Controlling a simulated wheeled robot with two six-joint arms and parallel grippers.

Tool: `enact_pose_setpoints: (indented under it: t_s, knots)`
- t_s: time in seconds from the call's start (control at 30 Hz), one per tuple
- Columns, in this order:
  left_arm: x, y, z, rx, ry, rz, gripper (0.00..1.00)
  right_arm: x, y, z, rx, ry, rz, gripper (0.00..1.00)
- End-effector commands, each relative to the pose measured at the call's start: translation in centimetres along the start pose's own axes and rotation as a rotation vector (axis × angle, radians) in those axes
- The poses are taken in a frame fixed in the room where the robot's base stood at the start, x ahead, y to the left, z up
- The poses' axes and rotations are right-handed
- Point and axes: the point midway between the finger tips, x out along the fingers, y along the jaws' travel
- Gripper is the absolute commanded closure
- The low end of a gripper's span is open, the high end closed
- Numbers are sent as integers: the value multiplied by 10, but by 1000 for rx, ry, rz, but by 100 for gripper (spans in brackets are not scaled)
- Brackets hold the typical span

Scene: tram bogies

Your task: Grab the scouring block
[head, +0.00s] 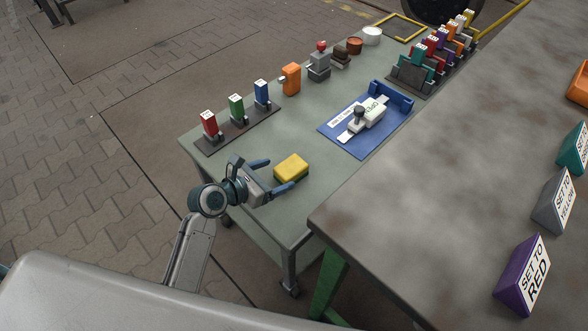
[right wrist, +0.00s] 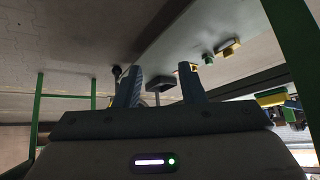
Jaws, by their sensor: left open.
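The scouring block, seemingly the yellow block (head: 291,167), lies on the near part of the grey-green table. My left gripper (head: 281,173) is open, with one blue-grey finger on the far left side of the block and the other on its near side. The block sits at the mouth of the jaws, partly between the fingertips. I cannot tell whether a finger touches it. My right gripper (right wrist: 162,84) shows in the right wrist view with its two fingers apart and nothing visibly held. I cannot make out the block for certain there.
Red, green and blue pieces stand on a dark strip (head: 238,133) behind the block. A blue tray (head: 345,143) with a white-and-grey device lies to the right. Several small items line the far edge. A large grey surface (head: 440,140) rises close on the right.

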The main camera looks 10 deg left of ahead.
Motion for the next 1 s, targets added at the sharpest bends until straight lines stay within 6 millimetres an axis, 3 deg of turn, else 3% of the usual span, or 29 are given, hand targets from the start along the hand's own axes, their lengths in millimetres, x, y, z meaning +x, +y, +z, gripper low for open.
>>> enact_pose_setpoints:
  t_s: [0.53,0.83,0.87,1.0]
  knots:
    - [64,0,-8,0,0,0,20,15,-8,0,49,144,-42,64]
    - [70,0,-7,2,1,1,20,15,-9,-1,54,158,-46,64]
    - [70,0,-7,2,1,1,22,15,-9,-1,54,158,-46,64]
    - [70,0,-7,2,1,1,49,15,-9,-1,54,158,-46,64]
